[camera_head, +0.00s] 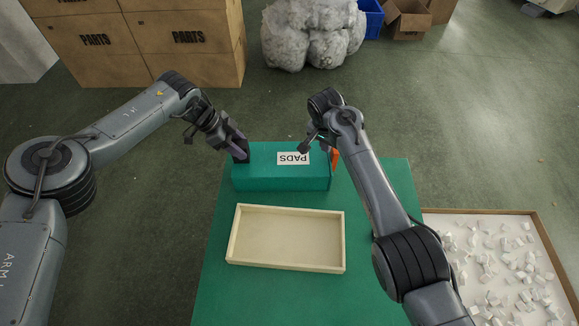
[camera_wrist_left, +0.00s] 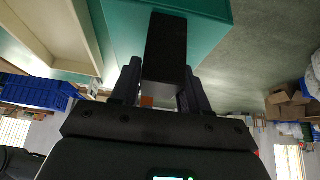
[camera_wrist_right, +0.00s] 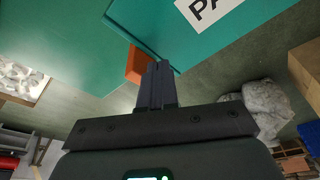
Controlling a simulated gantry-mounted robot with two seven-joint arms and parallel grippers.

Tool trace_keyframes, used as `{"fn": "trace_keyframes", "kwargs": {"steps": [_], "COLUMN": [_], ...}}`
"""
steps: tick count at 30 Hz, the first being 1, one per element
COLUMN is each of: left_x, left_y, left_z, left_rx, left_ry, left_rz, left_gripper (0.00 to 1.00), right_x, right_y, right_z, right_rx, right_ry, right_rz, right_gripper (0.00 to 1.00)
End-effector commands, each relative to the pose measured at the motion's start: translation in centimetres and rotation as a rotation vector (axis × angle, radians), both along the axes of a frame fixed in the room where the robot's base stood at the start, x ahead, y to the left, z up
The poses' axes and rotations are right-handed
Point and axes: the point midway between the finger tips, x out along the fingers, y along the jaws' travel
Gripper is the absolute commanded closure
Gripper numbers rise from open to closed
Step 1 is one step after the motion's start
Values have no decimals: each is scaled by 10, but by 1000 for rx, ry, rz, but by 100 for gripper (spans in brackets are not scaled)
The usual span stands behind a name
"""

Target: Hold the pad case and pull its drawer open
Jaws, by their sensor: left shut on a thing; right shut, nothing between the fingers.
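The pad case is a teal box (camera_head: 255,178) with a white PADS label on top, at the back of the green table. A black grip block (camera_wrist_left: 167,45) stands out from its left end. My left gripper (camera_head: 240,153) is shut on this block; in the left wrist view its fingers (camera_wrist_left: 160,92) lie on both sides of it. An orange pull (camera_head: 335,157) is on the case's right end. My right gripper (camera_wrist_right: 158,68) is shut and empty beside the orange pull (camera_wrist_right: 136,64); whether they touch I cannot tell. The drawer looks closed. My right arm hides part of that end.
An empty pale wooden tray (camera_head: 235,256) lies on the green table (camera_head: 215,285) in front of the case. A shallow bin (camera_head: 535,216) of small white pieces stands at right.

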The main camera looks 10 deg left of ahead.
Motion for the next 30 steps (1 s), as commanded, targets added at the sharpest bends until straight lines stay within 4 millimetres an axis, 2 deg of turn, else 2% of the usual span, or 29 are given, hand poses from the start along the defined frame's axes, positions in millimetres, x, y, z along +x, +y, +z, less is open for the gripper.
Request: {"fn": "trace_keyframes", "kwargs": {"steps": [1,9,30], "left_x": [-3,-3,-3], "left_y": [3,3,3], "left_z": [-9,-9,-9], "left_rx": [12,12,11], "left_ry": [9,9,10], "left_rz": [5,5,4], "left_gripper": [100,100,100], "right_x": [0,0,0], "right_y": [0,0,0], "right_z": [-7,-24,-27], "right_rx": [-1,0,0], "right_ry": [1,0,-1], "right_rz": [1,1,1], "right_gripper": [100,100,100]}}
